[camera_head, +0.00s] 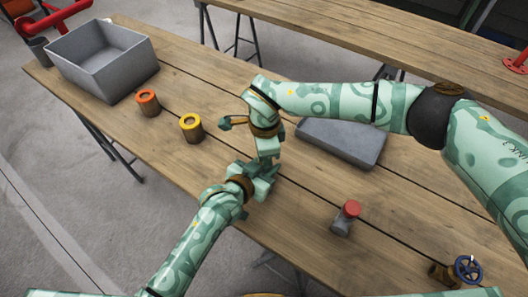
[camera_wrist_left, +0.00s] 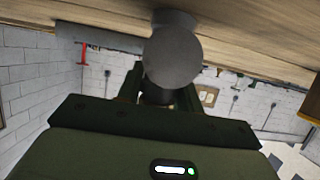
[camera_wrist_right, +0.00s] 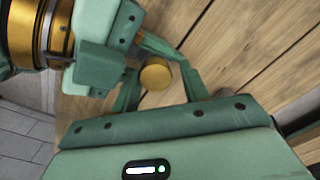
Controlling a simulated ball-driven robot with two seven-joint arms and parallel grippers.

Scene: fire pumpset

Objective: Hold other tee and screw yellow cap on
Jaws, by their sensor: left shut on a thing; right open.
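My left gripper (camera_head: 264,180) is shut on a tee above the near table; in the left wrist view a round grey end of the tee (camera_wrist_left: 173,55) shows between its fingers. My right gripper (camera_head: 264,155) comes down from above, close to the left one. In the right wrist view its open fingers (camera_wrist_right: 157,85) stand on either side of a round gold-yellow face, apparently the yellow cap (camera_wrist_right: 156,74). Whether the cap sits on the tee is hidden. Another grey tee (camera_head: 342,225) with a red cap (camera_head: 350,208) stands on the table to the right.
A deep grey bin (camera_head: 103,78) is at the far left. A shallow grey tray (camera_head: 340,147) lies behind my right arm. A blue-wheeled valve (camera_head: 467,269) is at the lower right.

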